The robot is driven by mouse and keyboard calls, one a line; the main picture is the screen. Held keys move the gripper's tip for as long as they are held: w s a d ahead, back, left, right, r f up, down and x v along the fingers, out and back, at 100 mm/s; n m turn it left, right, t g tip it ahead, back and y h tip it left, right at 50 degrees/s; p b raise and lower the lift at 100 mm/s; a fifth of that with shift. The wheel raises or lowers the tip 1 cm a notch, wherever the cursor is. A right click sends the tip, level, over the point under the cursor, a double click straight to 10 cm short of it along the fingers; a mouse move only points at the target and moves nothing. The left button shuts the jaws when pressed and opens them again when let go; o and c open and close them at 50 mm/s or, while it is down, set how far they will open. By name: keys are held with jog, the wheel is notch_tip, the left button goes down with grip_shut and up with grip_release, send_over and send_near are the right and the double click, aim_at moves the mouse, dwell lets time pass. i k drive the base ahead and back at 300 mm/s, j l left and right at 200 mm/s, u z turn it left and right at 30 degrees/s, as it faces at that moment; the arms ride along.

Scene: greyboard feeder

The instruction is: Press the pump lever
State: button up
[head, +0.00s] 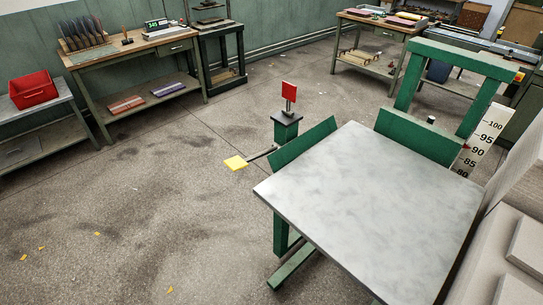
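A lever with a flat yellow pad (236,163) sticks out to the left, low beside the feeder table, in the head view. A short dark rod (262,153) joins the pad to a green post (286,129). Nothing touches the pad. My gripper and arm are not in view.
The feeder's grey table (370,210) and green frame (462,60) fill the right side, with a numbered scale (482,145) beside them. Workbenches (130,55) and a red bin (33,89) stand at upper left. The concrete floor (130,220) left of the lever is open, with small yellow scraps.

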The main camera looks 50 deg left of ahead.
aim_at(235, 164)
jog(key=k+u, duration=0.15)
jog(key=u, duration=1.1)
jog(key=k+l+u, duration=0.1)
jog(key=l+u, duration=0.25)
jog(key=k+l+u, duration=0.1)
jog(key=u, duration=0.25)
